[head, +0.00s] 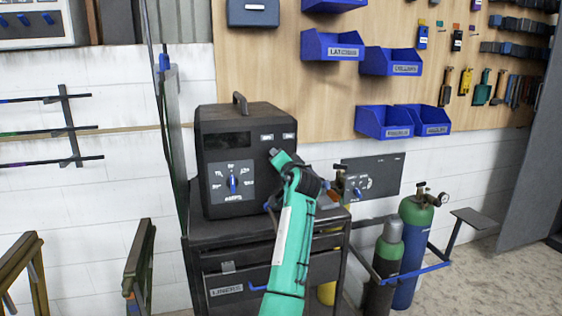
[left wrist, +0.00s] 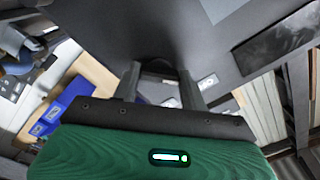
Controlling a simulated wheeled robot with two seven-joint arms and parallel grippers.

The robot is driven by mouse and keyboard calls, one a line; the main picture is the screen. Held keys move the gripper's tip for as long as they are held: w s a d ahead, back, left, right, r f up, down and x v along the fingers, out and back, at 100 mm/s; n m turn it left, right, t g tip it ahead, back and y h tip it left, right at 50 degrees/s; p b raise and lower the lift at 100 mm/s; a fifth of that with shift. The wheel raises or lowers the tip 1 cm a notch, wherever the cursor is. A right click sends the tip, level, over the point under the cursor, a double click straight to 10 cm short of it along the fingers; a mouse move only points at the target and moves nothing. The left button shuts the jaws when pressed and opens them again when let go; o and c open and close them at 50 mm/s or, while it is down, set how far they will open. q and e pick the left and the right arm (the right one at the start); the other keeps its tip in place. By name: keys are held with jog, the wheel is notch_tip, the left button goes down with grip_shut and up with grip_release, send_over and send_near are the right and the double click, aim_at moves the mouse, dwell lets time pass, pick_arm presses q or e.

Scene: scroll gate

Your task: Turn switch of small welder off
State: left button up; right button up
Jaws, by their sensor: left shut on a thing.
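The small welder (head: 222,150) is a black box with a top handle, standing on a dark cart. Its front has a grey dial panel with a blue knob (head: 232,185) and two white labels (head: 266,137) at the upper right. My left gripper (head: 272,152) is at the upper right of this front, below the labels. In the left wrist view, my left gripper (left wrist: 159,76) has its fingers against the dark front, shut on a small dark part between them, which appears to be the switch. The part is mostly hidden, so its position cannot be told. My right gripper is not in view.
The cart (head: 240,270) has a drawer. Gas cylinders (head: 412,245) stand to its right. A dark wall panel (head: 372,176) with a blue knob is right of the welder. Blue bins (head: 384,122) hang on the board above. A dark upright panel (head: 172,130) stands close at left.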

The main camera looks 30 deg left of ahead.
pick_arm(q)
jog(key=o, duration=1)
jog(key=shift+d, duration=0.1)
jog(key=b+v, duration=0.1)
jog(key=v, duration=1.2)
jog(key=shift+s+d+b, duration=0.2)
jog(key=shift+s+b, duration=0.1)
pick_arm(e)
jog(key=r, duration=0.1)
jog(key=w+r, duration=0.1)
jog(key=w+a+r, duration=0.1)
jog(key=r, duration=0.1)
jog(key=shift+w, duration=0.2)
pick_arm(q)
jog(key=shift+f, duration=0.1)
